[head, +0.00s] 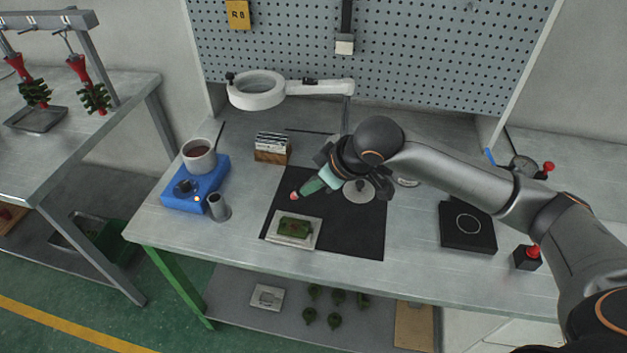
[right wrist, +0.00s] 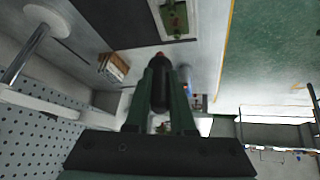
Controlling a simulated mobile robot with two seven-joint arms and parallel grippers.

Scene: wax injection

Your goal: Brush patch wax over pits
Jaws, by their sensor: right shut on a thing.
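My right gripper (head: 309,188) is above the black mat, behind and just right of the tray, with its jaws pointing down-left. It is shut on a dark, thick tool, seemingly the brush (right wrist: 160,90), with a reddish tip that also shows in the head view (head: 294,196). The tip is apart from the green wax piece (head: 294,227), which lies on a pale tray (head: 273,239) on the mat. Pits are too small to make out. A white pot (head: 199,158) with dark red-brown wax stands on a blue heater (head: 208,198). My left gripper is out of view.
A metal cup (head: 219,208) stands right of the heater. A wooden holder (head: 271,150) with cards, a ring magnifier lamp (head: 257,91) and a pegboard (head: 400,60) are behind. A black block (head: 466,227) and a red-topped button (head: 527,258) stand right. The black mat's right part (head: 355,237) is free.

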